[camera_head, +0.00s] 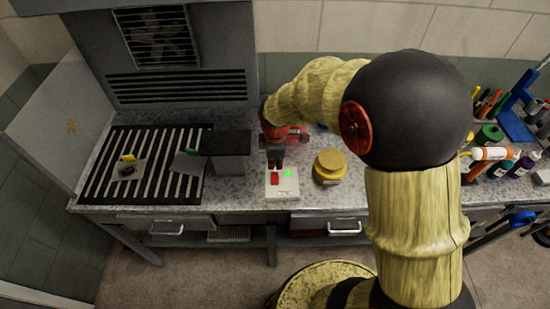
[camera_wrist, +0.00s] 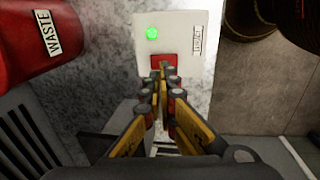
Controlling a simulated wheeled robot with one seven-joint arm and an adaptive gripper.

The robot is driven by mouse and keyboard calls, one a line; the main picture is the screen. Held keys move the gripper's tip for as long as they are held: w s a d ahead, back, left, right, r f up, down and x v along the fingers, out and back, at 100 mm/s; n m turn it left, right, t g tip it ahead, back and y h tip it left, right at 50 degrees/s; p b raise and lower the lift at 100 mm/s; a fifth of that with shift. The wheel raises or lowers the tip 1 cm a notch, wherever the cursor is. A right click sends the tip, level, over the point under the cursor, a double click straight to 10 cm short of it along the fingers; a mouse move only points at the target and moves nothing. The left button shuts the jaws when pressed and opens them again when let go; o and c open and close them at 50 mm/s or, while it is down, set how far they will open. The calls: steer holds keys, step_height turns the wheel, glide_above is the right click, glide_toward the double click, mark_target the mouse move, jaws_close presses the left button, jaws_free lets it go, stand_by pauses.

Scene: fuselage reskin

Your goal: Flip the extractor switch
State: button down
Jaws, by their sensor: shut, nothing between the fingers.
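A white extractor switch box (camera_head: 284,190) lies on the speckled bench, with a red rocker switch (camera_head: 274,179) and a lit green lamp (camera_head: 289,173). In the wrist view the box (camera_wrist: 184,20) carries a small printed label, the green lamp (camera_wrist: 152,33) and the red rocker (camera_wrist: 163,61). My gripper (camera_head: 275,165) points down just behind the rocker. In the wrist view my gripper (camera_wrist: 164,75) is shut and empty, its fingertips overlapping the edge of the rocker. I cannot tell whether they touch it. Part of the rocker is hidden by the fingertips.
A yellow-lidded jar (camera_head: 330,166) stands close right of the box. A red waste container (camera_wrist: 30,35) is close by in the wrist view. A grey block (camera_head: 226,150) and a slatted grille (camera_head: 110,180) are to the left. Bottles (camera_head: 492,154) stand far right.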

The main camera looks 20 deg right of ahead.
mark_target(275, 175)
steer(key=f, duration=0.4)
steer(key=w+f+b, duration=0.1)
steer(key=f, duration=0.1)
steer(key=shift+d+f, duration=0.15)
steer(key=shift+f, duration=0.15)
steer(key=shift+p, duration=0.35)
steer(key=shift+w+f+g+p, duration=0.2)
steer(key=shift+g+p, duration=0.3)
steer(key=shift+p, duration=0.2)
steer(key=shift+d+f+g+y+p, duration=0.15)
steer(key=shift+f+g+y+p, duration=0.15)
steer(key=shift+g+p, duration=0.45)
steer(key=shift+w, duration=0.1)
